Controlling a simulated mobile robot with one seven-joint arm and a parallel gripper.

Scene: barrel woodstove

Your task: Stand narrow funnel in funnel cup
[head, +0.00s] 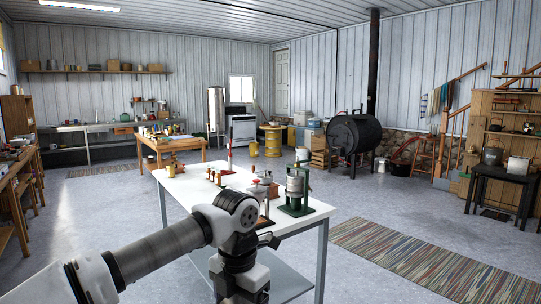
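I cannot make out the narrow funnel or the funnel cup; the items on the white table (188,190) are small in the head view. Several small red and brass-coloured pieces (215,177) stand near its middle. A red-and-grey item (259,190) stands to their right, beside a green stand with a pale cylinder (295,190). My arm reaches in from the lower left and bends at a joint in front of the table. A dark piece (268,240) showing just right of that joint may be part of my gripper. Its fingers cannot be made out clearly.
A wooden table (172,147) with clutter stands behind the white one. A black barrel stove (354,134) is at the back right. A striped rug (420,255) lies on the right floor, and a dark side table (503,179) stands at the right edge. The floor between is open.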

